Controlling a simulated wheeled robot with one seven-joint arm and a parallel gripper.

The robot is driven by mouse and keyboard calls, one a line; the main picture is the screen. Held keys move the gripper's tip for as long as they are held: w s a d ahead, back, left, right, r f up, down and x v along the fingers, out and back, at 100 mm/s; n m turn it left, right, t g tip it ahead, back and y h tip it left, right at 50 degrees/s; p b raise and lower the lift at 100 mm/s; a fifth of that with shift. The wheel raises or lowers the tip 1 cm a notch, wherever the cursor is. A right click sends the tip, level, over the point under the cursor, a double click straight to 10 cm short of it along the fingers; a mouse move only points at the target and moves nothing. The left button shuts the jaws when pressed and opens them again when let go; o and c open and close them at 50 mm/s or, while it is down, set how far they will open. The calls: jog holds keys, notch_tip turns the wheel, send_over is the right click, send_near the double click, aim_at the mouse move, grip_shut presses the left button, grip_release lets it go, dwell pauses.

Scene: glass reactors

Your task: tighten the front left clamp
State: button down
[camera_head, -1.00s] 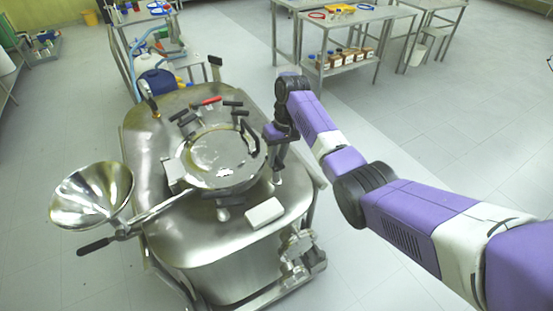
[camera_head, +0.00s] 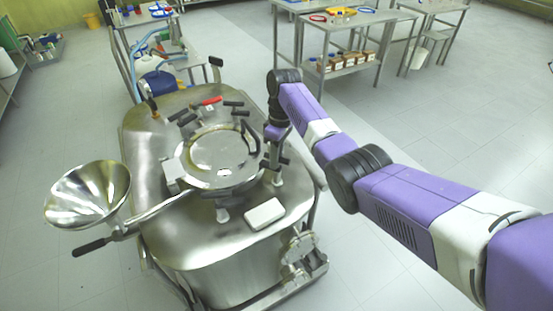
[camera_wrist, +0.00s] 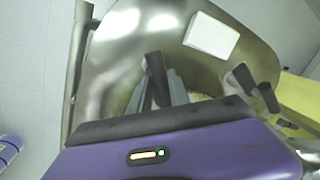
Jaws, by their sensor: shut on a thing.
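The steel vessel (camera_head: 165,225) has a round lid (camera_head: 222,150) ringed by several clamps with black handles. My gripper (camera_head: 272,160) is at the right side of the lid. In the wrist view my gripper's grey fingers (camera_wrist: 160,92) are shut around a black clamp handle (camera_wrist: 154,66), which sticks up between them. The wrist view also shows another black-handled clamp (camera_wrist: 240,80) to the right. In the head view a clamp (camera_head: 222,213) sits at the lid's near edge. I cannot tell which clamp is the front left one. My wrist hides part of the held clamp.
A white block (camera_head: 264,214) lies on the vessel top near the lid and also shows in the wrist view (camera_wrist: 211,35). A steel funnel (camera_head: 85,190) juts out left. A red handle (camera_head: 210,101) is at the lid's far side. Tables (camera_head: 345,65) stand behind; floor at right is clear.

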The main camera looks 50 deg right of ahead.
dwell(0.5)
jog(key=c, duration=1.3)
grip_release()
jog(key=shift+o, duration=0.2)
notch_tip(320, 180, up, 8)
jog(key=d, duration=0.1)
jog(key=shift+w+d+f+b, duration=0.2)
jog(key=shift+w+b, duration=0.1)
jog(key=shift+b, duration=0.15)
